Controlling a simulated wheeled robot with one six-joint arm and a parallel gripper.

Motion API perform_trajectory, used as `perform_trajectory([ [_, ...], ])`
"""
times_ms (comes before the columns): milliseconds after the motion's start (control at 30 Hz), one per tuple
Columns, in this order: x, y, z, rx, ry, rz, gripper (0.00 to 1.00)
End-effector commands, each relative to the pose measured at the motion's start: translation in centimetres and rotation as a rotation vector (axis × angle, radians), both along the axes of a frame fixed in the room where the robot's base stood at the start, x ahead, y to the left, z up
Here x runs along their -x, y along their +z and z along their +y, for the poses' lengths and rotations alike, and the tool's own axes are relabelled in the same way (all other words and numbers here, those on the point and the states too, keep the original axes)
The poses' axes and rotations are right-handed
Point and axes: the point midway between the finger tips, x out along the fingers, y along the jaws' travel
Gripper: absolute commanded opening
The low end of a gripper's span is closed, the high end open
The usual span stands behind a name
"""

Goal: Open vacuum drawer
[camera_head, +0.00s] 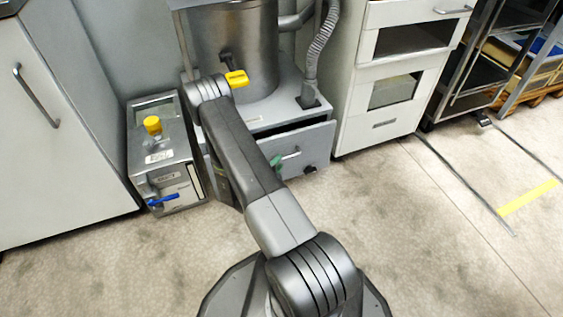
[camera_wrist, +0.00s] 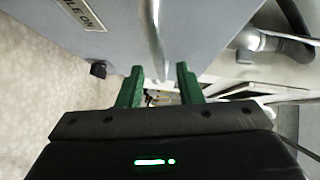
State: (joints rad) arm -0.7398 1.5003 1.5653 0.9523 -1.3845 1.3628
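The vacuum drawer (camera_head: 310,150) is the grey front low on the unit under the large metal cylinder. A dark gap shows along its top edge, so it looks partly open. Its bar handle (camera_head: 291,155) is on the front; in the wrist view the handle (camera_wrist: 154,35) runs down toward the space between my fingers. My gripper (camera_wrist: 160,75) has green fingers set apart, one on each side of the handle's line. I cannot tell whether they touch it. In the head view my arm hides most of the gripper; only a green finger shows beside the handle.
A grey box with a yellow knob (camera_head: 152,125) and blue lever stands left of the drawer unit. A white cabinet (camera_head: 395,95) stands close on the right. A ribbed hose (camera_head: 318,50) rises above the unit.

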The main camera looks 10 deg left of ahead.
Motion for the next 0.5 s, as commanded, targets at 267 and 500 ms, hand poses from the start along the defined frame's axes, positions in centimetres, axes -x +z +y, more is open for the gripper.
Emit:
perform_trajectory([
  [267,-3.1,-0.5,-0.7,-0.001,0.000,0.001,0.33],
  [500,-3.5,-0.5,-0.7,0.001,0.001,0.001,0.33],
])
